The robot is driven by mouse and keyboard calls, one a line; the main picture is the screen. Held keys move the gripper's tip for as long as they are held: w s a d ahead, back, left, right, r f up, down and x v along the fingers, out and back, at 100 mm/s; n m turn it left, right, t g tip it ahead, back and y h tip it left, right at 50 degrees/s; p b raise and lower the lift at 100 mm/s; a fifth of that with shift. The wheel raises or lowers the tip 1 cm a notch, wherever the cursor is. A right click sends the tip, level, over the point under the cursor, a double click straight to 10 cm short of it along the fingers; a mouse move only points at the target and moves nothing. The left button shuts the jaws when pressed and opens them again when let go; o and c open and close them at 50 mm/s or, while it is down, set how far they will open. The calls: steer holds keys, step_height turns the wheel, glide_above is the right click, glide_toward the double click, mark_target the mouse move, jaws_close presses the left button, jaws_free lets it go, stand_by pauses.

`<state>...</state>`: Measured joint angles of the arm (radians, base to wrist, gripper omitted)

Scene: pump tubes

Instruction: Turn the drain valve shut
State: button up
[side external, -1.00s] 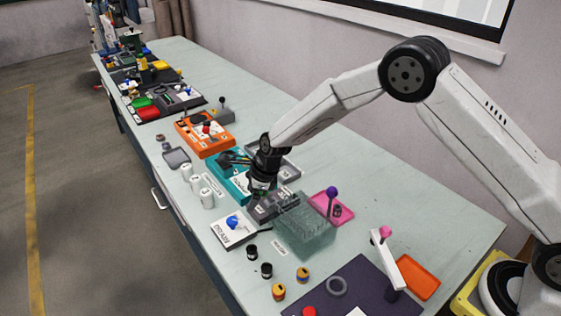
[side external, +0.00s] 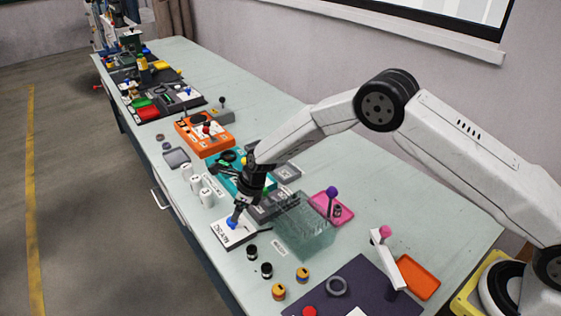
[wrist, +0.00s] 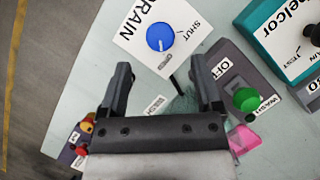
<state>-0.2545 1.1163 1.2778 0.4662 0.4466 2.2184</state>
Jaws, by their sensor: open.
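The drain valve is a blue round knob (wrist: 160,38) with a white pointer line, on a white plate (wrist: 128,30) marked DRAIN and SHUT. In the wrist view the pointer does not clearly line up with the SHUT mark. The plate also shows in the side view (side external: 222,232), where my gripper partly covers the knob. My gripper (wrist: 158,80) is open and empty, its fingers pointing toward the knob with the knob beyond the fingertips. I cannot tell the exact height above the plate.
A grey box with a green knob (wrist: 246,99) marked OFF and WASH sits right of my gripper. A teal unit (wrist: 290,35) is beyond it. A clear rack (side external: 305,230) stands beside the plate. White cylinders (side external: 207,197) and black-topped vials (side external: 266,270) are near the table's front edge.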

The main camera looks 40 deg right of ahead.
steer(key=shift+x, duration=2.65)
jaws_close()
